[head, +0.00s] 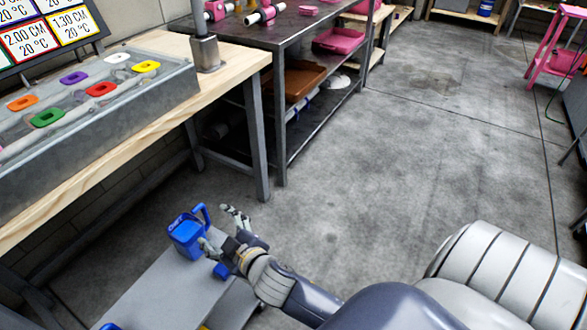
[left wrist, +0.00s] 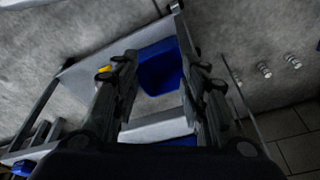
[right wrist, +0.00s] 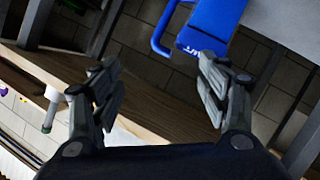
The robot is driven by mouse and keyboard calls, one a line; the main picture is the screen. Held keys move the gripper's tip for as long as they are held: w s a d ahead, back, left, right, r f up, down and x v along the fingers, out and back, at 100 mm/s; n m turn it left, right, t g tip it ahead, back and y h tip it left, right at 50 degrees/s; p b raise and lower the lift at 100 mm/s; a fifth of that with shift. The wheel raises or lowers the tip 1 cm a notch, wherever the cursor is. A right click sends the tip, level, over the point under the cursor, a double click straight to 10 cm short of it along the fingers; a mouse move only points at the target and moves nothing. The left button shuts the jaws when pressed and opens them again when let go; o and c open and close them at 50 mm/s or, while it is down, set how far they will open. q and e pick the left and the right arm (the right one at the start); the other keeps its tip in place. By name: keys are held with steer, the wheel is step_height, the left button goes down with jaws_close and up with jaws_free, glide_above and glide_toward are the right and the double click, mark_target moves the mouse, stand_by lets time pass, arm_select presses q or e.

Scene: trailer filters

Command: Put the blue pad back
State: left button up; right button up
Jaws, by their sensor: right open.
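A blue item with white lettering and a loop handle (head: 187,234) stands on a grey surface at lower left in the head view. It also shows at the top of the right wrist view (right wrist: 212,24), beyond the fingers. My right gripper (head: 223,233) is beside it, open and empty; its fingers are apart (right wrist: 160,88). A small blue piece (head: 221,271) shows just below this gripper. I cannot tell which blue thing is the pad. My left gripper (left wrist: 155,75) shows only in its wrist view, open, with a blue thing (left wrist: 160,68) beyond its fingers, apparently not gripped.
A wooden bench (head: 130,110) at left holds a grey metal trough (head: 90,128) with several coloured pieces: orange, green, red, purple, white and yellow. A dark metal table (head: 285,30) with shelves stands behind it. A grey low platform (head: 165,298) lies below. The concrete floor (head: 400,150) is clear.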

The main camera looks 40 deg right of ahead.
steer(key=s+d+f+m+g, duration=0.1)
steer(key=s+f+m+g, duration=0.1)
steer(key=s+f+g, duration=0.3)
steer(key=s+d+f+m+g, duration=0.1)
steer(key=s+f+g, duration=0.5)
steer(key=s+f, duration=0.6)
steer(key=s+m, duration=0.1)
steer(key=s, duration=0.5)
steer(key=shift+s+d, duration=0.4)
